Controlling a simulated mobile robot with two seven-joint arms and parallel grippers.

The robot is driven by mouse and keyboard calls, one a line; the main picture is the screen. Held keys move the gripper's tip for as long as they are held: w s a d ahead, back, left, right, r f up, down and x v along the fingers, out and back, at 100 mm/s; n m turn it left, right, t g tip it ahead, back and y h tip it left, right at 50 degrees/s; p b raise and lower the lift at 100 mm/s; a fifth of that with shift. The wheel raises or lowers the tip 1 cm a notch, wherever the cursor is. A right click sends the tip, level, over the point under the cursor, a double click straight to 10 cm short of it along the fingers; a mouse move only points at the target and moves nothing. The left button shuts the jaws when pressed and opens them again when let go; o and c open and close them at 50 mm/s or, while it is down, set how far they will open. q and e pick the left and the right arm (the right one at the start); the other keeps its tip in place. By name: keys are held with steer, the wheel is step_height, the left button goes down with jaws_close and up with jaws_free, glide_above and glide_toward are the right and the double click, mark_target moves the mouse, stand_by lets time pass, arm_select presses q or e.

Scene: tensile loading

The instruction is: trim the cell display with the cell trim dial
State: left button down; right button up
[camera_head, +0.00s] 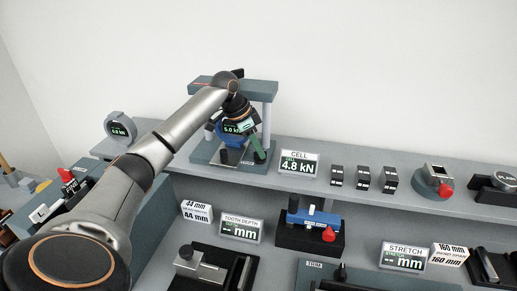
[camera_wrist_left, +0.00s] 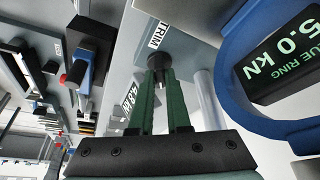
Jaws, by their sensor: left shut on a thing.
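The cell display (camera_head: 299,164) stands on the shelf to the right of the load frame and reads 4.8 kN. It also shows edge-on in the left wrist view (camera_wrist_left: 130,101). The blue proving ring (camera_head: 223,137) hangs in the frame, and its screen reads 5.0 kN; the ring is large at the right of the left wrist view (camera_wrist_left: 236,76). My left gripper (camera_head: 261,157) reaches down in front of the frame. In the left wrist view its green fingers (camera_wrist_left: 158,72) are shut on the black cell trim dial (camera_wrist_left: 157,61), beside a TRIM label. My right gripper is not in view.
The load frame's base (camera_head: 200,154) and post (camera_head: 267,120) are close to my left gripper. Several small black blocks (camera_head: 363,179) stand right of the display. A red-knobbed device (camera_head: 433,181) is farther right. A blue fixture (camera_head: 312,216) sits on the lower level.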

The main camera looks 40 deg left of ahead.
arm_select(q)
steer(key=shift+m+g+h, duration=0.3)
steer(key=shift+m+h, duration=0.1)
steer(key=shift+m, duration=0.8)
steer(key=c, duration=0.9)
jaws_free()
